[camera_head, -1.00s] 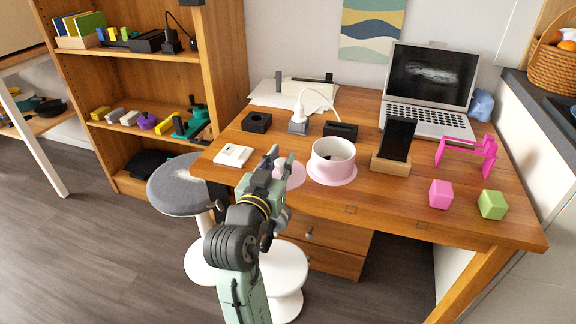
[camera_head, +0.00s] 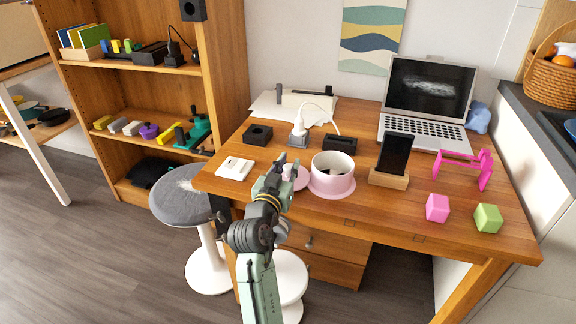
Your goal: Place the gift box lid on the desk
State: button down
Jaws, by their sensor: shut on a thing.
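The gift box lid (camera_head: 299,183) is a pink disc, partly hidden behind my gripper. My gripper (camera_head: 286,168) is shut on the lid at the front edge of the desk (camera_head: 395,212), just left of the box. I cannot tell whether the lid touches the desk top.
A white square item (camera_head: 235,168) lies left of my gripper. A phone on a wooden stand (camera_head: 393,160), a pink cube (camera_head: 437,208) and a green cube (camera_head: 488,218) stand to the right. A grey stool (camera_head: 180,200) stands at the left. The desk's front middle is clear.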

jog(key=shift+f, duration=0.1)
jog(key=c, duration=1.4)
grip_release()
jog(key=shift+c, duration=0.2)
jog(key=shift+s, duration=0.1)
